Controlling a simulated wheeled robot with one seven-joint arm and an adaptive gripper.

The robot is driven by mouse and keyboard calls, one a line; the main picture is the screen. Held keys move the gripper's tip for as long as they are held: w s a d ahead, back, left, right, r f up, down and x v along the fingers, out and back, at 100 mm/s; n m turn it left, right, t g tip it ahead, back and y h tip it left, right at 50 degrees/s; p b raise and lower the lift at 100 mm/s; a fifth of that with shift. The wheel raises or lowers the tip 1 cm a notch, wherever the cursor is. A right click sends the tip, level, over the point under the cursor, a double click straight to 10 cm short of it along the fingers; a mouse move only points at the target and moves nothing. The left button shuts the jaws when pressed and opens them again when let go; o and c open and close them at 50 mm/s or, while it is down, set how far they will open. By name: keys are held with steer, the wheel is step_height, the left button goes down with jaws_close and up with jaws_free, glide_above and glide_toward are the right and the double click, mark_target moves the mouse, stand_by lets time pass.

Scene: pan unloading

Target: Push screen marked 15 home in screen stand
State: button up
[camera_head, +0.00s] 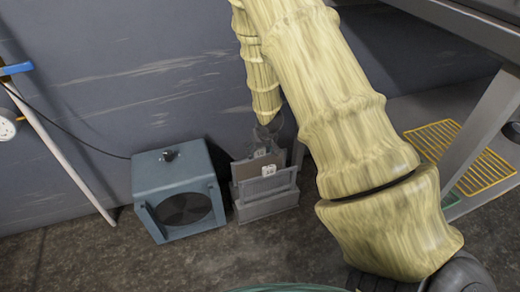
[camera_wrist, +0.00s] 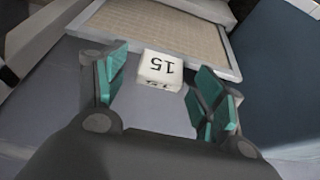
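The white tag marked 15 (camera_wrist: 160,68) shows upside down in the wrist view, between my gripper's teal-padded fingers. My gripper (camera_wrist: 163,80) is open, with a finger on each side of the tag and no clear grip on it. In the head view my gripper (camera_head: 268,131) points down just above the screen stand (camera_head: 268,207). Screens with white tags stand upright in the stand; the front tag (camera_head: 268,170) is too small to read there. How deep the screen marked 15 sits cannot be told.
A framed beige mesh panel (camera_wrist: 160,32) lies beyond the tag in the wrist view. A blue-grey box with a round dark opening (camera_head: 175,190) stands left of the stand. The wall is close behind. Open floor (camera_head: 225,255) lies in front.

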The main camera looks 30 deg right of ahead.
steer(key=v, duration=1.2)
stand_by(0.4)
stand_by(0.4)
